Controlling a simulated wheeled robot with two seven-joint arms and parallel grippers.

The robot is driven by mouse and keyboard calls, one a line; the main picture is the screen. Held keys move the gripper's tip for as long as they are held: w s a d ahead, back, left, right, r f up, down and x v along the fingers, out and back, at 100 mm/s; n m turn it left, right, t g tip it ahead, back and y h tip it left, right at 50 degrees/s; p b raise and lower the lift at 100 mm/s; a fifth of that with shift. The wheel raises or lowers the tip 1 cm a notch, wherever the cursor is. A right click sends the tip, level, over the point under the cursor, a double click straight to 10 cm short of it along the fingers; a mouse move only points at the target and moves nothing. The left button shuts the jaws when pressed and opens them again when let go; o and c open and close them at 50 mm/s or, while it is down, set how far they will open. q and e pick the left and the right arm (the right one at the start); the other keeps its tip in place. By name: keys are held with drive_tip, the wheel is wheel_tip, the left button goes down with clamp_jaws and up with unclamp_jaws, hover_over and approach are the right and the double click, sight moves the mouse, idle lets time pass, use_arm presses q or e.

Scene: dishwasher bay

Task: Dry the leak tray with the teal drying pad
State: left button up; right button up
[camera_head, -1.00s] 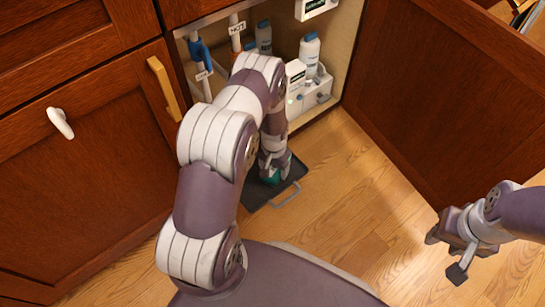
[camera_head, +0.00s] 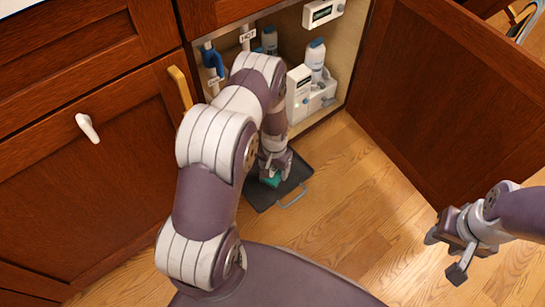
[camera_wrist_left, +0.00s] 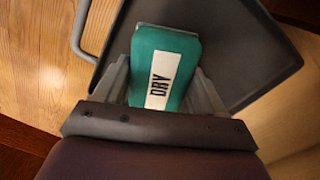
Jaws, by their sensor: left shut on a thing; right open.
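The teal drying pad (camera_wrist_left: 184,62), with a white label reading DRY, is between the fingers of my left gripper (camera_wrist_left: 163,85) in the left wrist view. The dark leak tray (camera_wrist_left: 262,50) lies behind it; whether the pad touches the tray surface I cannot tell. In the head view the tray (camera_head: 263,196) is on the floor in front of the open cabinet, with my left gripper (camera_head: 272,170) over it and a little of the pad (camera_head: 270,181) showing. My left arm hides part of the scene. My right gripper (camera_head: 449,255) is open and empty at the right, away from the tray.
The cabinet holds bottles (camera_head: 315,55), a white caddy (camera_head: 322,94), pipes tagged HOT (camera_head: 248,36) and a blue-handled valve (camera_head: 212,60). An open wooden door (camera_head: 450,90) stands to the right. The tray's grey handle (camera_head: 293,197) faces the clear floor (camera_head: 340,220).

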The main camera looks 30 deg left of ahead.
use_arm(q)
drive_tip(key=shift+r+p, duration=1.6)
drive_tip(key=shift+r, duration=0.5)
